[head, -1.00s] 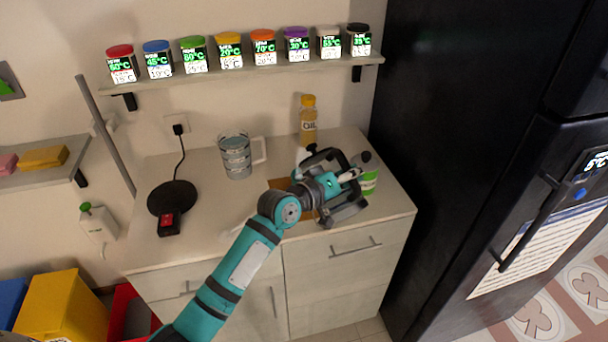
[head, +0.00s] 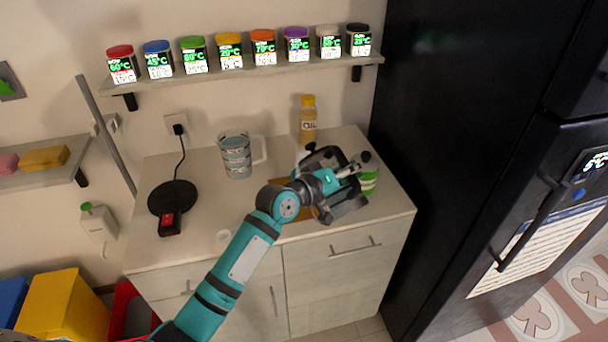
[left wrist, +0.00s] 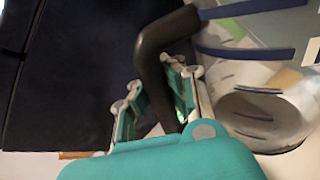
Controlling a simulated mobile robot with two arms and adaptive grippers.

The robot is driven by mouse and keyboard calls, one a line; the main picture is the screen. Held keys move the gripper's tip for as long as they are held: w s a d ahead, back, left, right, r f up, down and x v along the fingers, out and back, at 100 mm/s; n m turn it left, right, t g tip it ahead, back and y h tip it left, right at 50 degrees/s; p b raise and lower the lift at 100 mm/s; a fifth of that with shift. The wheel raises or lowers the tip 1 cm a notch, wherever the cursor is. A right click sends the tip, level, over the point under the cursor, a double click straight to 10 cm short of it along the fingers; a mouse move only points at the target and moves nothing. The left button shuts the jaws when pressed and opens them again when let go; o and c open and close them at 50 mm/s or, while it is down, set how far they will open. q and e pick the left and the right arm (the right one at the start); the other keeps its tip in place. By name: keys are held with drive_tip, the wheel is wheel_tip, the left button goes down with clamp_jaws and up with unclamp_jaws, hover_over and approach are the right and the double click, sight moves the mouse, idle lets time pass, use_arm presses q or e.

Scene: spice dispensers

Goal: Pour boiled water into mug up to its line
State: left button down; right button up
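A clear, handled vessel with dark bands (head: 236,158), looking like a mug or jug, stands upright on the counter near the wall. The round black base (head: 173,197) with a red display is empty. My left gripper (head: 346,174) is over the right part of the counter, beside a green-and-white object (head: 369,181). In the left wrist view, a dark curved handle (left wrist: 153,55) passes between my left gripper's fingers (left wrist: 155,98); firm contact cannot be told. A clear cylinder with dark marks and blue bands (left wrist: 262,118) is beside it. My right gripper is out of view.
An oil bottle (head: 308,121) stands at the back. A wooden board (head: 290,230) lies partly under my arm. A shelf (head: 215,82) with several spice dispensers hangs above. The dark fridge (head: 460,110) borders the counter's right side. The counter's front-left part is mostly clear.

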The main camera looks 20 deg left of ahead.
use_arm(q)
drive_tip(key=shift+w+a+r+n+p, duration=0.2)
drive_tip(key=shift+a+r+n+p, duration=0.1)
drive_tip(key=shift+r, duration=0.25)
drive_tip(key=shift+w+a+r+n+p, duration=0.2)
drive_tip(key=shift+r+n+p, duration=0.1)
drive_tip(key=shift+r, duration=0.25)
idle(1.1)
drive_tip(key=shift+w+a+r+n+p, duration=0.35)
drive_tip(key=shift+a+r+n, duration=0.15)
drive_tip(key=shift+r, duration=0.25)
idle(3.5)
